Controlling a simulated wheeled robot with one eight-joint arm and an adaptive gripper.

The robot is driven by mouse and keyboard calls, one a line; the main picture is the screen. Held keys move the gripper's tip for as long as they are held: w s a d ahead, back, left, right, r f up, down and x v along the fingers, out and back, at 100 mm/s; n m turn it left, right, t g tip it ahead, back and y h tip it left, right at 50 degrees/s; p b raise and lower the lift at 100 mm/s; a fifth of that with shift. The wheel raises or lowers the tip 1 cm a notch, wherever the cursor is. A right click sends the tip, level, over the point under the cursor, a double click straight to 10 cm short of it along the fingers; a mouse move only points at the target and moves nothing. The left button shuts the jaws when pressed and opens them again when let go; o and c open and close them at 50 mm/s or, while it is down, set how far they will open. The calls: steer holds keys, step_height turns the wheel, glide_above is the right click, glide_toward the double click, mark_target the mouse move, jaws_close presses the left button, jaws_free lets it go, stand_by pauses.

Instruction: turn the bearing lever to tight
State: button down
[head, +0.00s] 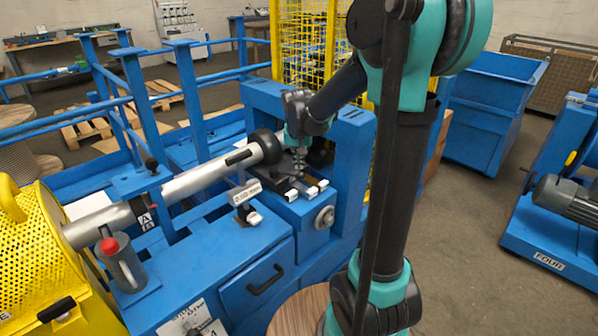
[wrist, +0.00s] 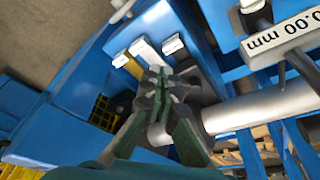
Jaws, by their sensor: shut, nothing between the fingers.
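My gripper (head: 298,166) is over the blue bearing block at the far end of the grey shaft (head: 210,178). In the wrist view its fingers (wrist: 165,85) are together, with nothing between them. The white tabs (head: 293,202) also show in the head view. I cannot make out the bearing lever for certain; the fingers hide part of the block. I cannot tell whether they touch anything.
A black round collar (head: 266,146) sits on the shaft beside my gripper. A "0.00 mm" gauge sign (head: 246,193) stands in front. A yellow perforated guard (head: 40,250) is at the left and a yellow mesh cage (head: 305,45) behind.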

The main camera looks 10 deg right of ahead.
mark_target(287, 174)
steer(key=w+d+f, duration=0.1)
steer(key=w+f, duration=0.5)
steer(key=f, duration=0.4)
steer(key=shift+w+d+f, duration=0.15)
steer(key=shift+w+d, duration=0.1)
steer(key=shift+w, duration=0.1)
steer(key=shift+d, duration=0.1)
